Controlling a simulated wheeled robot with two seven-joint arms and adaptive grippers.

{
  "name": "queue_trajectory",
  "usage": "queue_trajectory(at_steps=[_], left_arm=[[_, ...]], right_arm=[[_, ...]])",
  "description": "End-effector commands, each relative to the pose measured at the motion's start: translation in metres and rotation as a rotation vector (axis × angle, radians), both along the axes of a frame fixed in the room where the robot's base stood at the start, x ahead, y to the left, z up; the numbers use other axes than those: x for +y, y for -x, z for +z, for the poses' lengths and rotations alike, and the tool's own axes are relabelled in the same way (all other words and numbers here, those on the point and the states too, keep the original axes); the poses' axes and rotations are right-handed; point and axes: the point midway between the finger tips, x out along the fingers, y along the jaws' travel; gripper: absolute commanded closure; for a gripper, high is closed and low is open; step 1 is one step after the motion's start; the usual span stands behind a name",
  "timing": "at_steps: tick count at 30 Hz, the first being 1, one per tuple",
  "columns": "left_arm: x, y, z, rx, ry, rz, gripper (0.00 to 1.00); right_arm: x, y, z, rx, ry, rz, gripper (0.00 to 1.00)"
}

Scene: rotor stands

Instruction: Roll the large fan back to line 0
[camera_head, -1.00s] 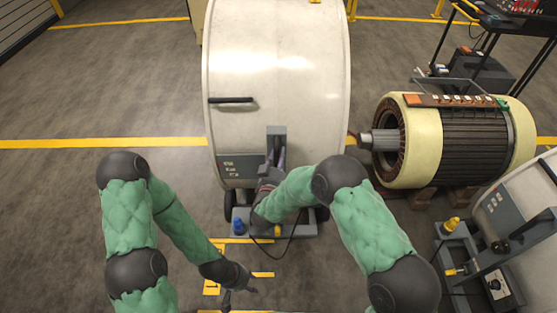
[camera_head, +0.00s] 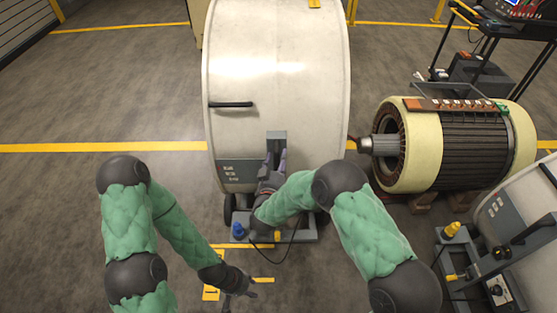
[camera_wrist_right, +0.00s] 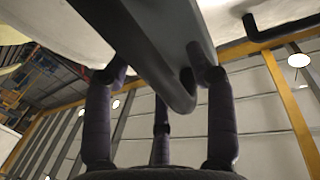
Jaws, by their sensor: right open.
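The large fan is a tall cream drum (camera_head: 275,70) on a grey wheeled base (camera_head: 300,236) in the head view, with a black side handle (camera_head: 231,104). A grey upright bracket (camera_head: 277,143) stands at its near side. My right gripper (camera_head: 274,168) is at this bracket. In the right wrist view its open fingers (camera_wrist_right: 160,110) lie either side of a grey bar (camera_wrist_right: 150,60); contact is unclear. My left gripper (camera_head: 240,288) is low over the floor, empty, its fingers apart. Floor marks (camera_head: 262,280) and a yellow number tag (camera_head: 211,293) lie near it; line 0 cannot be identified.
A cream and dark motor (camera_head: 455,145) lies on blocks right of the fan. A second, smaller machine (camera_head: 510,225) with a grey base stands at lower right. An equipment cart (camera_head: 490,60) is at upper right. The floor on the left is clear.

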Motion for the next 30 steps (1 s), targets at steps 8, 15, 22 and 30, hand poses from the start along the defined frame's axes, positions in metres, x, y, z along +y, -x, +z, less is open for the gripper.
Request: queue_trajectory(at_steps=[8, 15, 22, 30], left_arm=[[0.000, 0.000, 0.000, 0.000, 0.000, 0.000, 0.60], [0.000, 0.000, 0.000, 0.000, 0.000, 0.000, 0.60], [0.000, 0.000, 0.000, 0.000, 0.000, 0.000, 0.60], [0.000, 0.000, 0.000, 0.000, 0.000, 0.000, 0.60]], right_arm=[[0.010, 0.038, 0.000, 0.002, 0.002, 0.006, 0.44], [0.018, 0.083, 0.001, -0.001, 0.000, 0.004, 0.44], [0.023, 0.110, 0.001, -0.001, -0.001, 0.001, 0.44], [0.023, 0.116, 0.000, -0.001, 0.000, 0.000, 0.44]])
